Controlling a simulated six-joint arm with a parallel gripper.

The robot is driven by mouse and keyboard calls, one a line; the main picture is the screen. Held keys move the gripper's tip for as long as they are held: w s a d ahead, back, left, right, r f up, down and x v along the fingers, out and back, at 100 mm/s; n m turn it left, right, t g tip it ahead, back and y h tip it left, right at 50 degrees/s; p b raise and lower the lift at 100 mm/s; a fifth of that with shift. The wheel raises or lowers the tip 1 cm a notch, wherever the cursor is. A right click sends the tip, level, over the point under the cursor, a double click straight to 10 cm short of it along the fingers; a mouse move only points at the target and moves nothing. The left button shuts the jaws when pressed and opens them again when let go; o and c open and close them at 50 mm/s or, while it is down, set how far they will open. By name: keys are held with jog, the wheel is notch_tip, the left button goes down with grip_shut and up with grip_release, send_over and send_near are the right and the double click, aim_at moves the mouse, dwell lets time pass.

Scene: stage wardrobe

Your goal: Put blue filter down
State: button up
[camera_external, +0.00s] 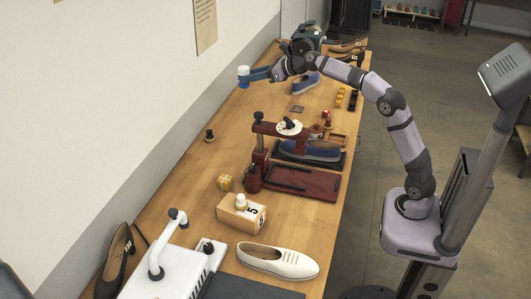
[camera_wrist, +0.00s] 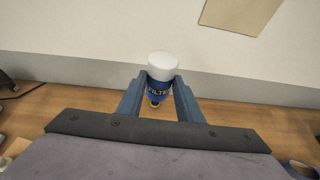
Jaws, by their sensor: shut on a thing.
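The blue filter is a small cylinder with a white top and a blue body. In the wrist view the blue filter (camera_wrist: 160,84) stands upright between the two blue fingers, and part of its lettering shows. My gripper (camera_wrist: 160,90) is shut on it. In the external view the blue filter (camera_external: 243,72) is at the tip of my gripper (camera_external: 246,76), at the upper left over the wall side of the wooden bench (camera_external: 190,180). It looks held above the bench top; the exact height is hard to tell.
A small dark bottle-like thing (camera_external: 209,135) stands on the bench near the wall. A red press (camera_external: 262,155), a blue shoe (camera_external: 310,150), a wooden box (camera_external: 240,212) and a white shoe (camera_external: 277,262) stand nearer. The bench left of the press is mostly clear. The wall is close behind.

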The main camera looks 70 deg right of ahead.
notch_tip(320, 180, up, 6)
jog(key=s+a+f+n+g+y+p, duration=0.1)
jog(key=s+a+f+n+g+y, duration=0.1)
jog(key=s+a+n+y, duration=0.65)
jog(key=s+a+f+g+y+p, duration=0.15)
jog(key=s+a, duration=0.35)
jog(key=a, duration=0.8)
jog(key=s+a+r+n+g+y+p, duration=0.15)
jog(key=s+a+n+g, duration=0.25)
jog(key=s+a, duration=0.4)
jog(key=s+a+r+n+g+y, duration=0.15)
jog(key=s+a+n+g, duration=0.35)
jog(key=s, duration=0.5)
jog(key=shift+m+t+y, duration=0.4)
jog(key=shift+m+t, duration=0.05)
jog(key=shift+t, duration=0.1)
jog(key=shift+a+f, duration=0.15)
jog(key=shift+f, duration=8.8)
jog(key=shift+a+f, duration=0.1)
jog(key=shift+f, duration=8.85)
